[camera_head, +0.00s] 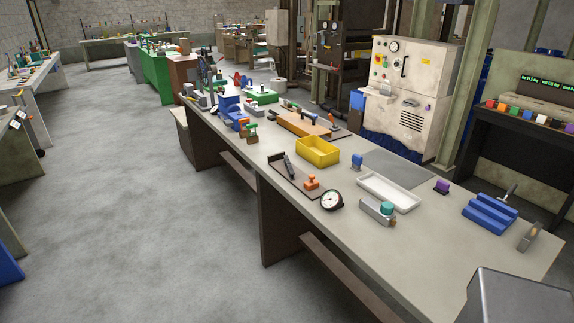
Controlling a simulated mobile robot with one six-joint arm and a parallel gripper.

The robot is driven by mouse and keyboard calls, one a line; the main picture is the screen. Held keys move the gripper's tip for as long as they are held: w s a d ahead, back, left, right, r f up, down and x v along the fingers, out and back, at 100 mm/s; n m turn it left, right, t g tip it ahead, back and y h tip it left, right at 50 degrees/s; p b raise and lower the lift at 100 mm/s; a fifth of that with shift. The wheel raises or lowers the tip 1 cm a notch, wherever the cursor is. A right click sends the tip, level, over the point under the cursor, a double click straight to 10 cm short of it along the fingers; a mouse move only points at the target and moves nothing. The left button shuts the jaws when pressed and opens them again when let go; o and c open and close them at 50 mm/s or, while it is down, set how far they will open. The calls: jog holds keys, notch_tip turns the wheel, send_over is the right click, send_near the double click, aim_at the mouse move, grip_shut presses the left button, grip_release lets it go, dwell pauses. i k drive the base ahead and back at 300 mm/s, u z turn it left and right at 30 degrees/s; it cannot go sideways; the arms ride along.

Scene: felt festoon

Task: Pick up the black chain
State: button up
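I cannot make out a black chain for certain in the head view. A small dark elongated thing (288,166) lies on a dark flat tray (279,175) near the front edge of the long workbench (345,225). It is too small to tell what it is. An orange stamp-like piece (312,183) stands at the tray's right end. My gripper is not in view.
A yellow bin (318,153), a round dial gauge (331,200), a white tray (389,192) and a blue stepped block (489,213) stand on the bench. Its far end is crowded. Open grey floor (130,235) lies to the left. A machine cabinet (410,90) stands behind.

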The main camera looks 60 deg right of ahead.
aim_at(287, 163)
jog(key=z, duration=0.35)
jog(key=i, duration=0.85)
jog(key=z, duration=0.45)
jog(key=i, duration=0.65)
jog(key=z, duration=0.2)
